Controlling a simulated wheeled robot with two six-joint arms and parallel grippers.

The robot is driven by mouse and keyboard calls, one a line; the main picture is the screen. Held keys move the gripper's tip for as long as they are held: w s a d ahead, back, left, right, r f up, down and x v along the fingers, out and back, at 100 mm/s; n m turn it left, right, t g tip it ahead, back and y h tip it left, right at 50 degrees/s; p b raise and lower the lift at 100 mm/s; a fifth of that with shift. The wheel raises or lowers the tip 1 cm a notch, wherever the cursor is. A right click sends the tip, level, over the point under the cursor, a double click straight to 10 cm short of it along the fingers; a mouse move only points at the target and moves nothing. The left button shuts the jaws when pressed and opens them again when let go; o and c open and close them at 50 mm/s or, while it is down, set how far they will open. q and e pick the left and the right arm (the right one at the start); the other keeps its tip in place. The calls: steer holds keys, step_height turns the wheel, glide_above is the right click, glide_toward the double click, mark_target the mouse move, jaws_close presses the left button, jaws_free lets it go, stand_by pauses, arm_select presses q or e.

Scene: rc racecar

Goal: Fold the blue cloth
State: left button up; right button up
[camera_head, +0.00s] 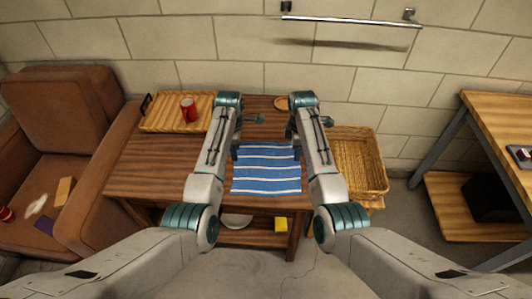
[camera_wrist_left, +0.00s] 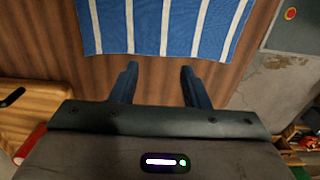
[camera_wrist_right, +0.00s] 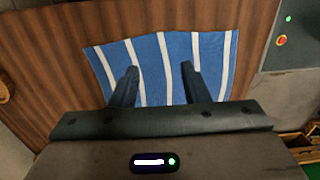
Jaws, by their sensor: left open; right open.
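The blue cloth with white stripes (camera_head: 266,170) lies flat and spread out on the brown wooden table (camera_head: 150,170). My left gripper (camera_head: 236,152) is open and empty at the cloth's left edge. In the left wrist view its fingertips (camera_wrist_left: 159,67) point at the cloth's edge (camera_wrist_left: 180,25), just short of it in the picture. My right gripper (camera_head: 292,138) is open and empty. In the right wrist view its fingertips (camera_wrist_right: 158,68) appear over the cloth (camera_wrist_right: 208,65). Their height above it cannot be told.
A wooden tray (camera_head: 160,120) with a red can (camera_head: 188,110) stands at the table's back left. A wicker basket (camera_head: 360,150) stands at the right. A small round wooden dish (camera_head: 282,102) is at the back. A yellow item (camera_head: 281,225) lies on the lower shelf.

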mark_target(238, 167)
arm_select(q)
steer(key=shift+s+d+f, duration=0.15)
steer(key=shift+s+f, duration=0.2)
steer(key=shift+f, duration=0.3)
arm_select(e)
steer(key=shift+s+a+f, duration=0.1)
steer(key=shift+s+f, duration=0.25)
steer(key=shift+f, duration=0.35)
arm_select(q)
steer(key=f, duration=0.4)
steer(key=shift+w+f, duration=0.15)
steer(key=shift+w, duration=0.2)
arm_select(e)
steer(key=f, duration=0.4)
steer(key=shift+w+f, duration=0.15)
steer(key=shift+w, duration=0.2)
arm_select(q)
steer(key=shift+f, duration=0.3)
arm_select(e)
steer(key=shift+f, duration=0.3)
arm_select(q)
steer(key=shift+s+f, duration=0.15)
arm_select(e)
steer(key=shift+s+f, duration=0.15)
arm_select(q)
steer(key=shift+f, duration=0.1)
arm_select(e)
steer(key=shift+f, duration=0.1)
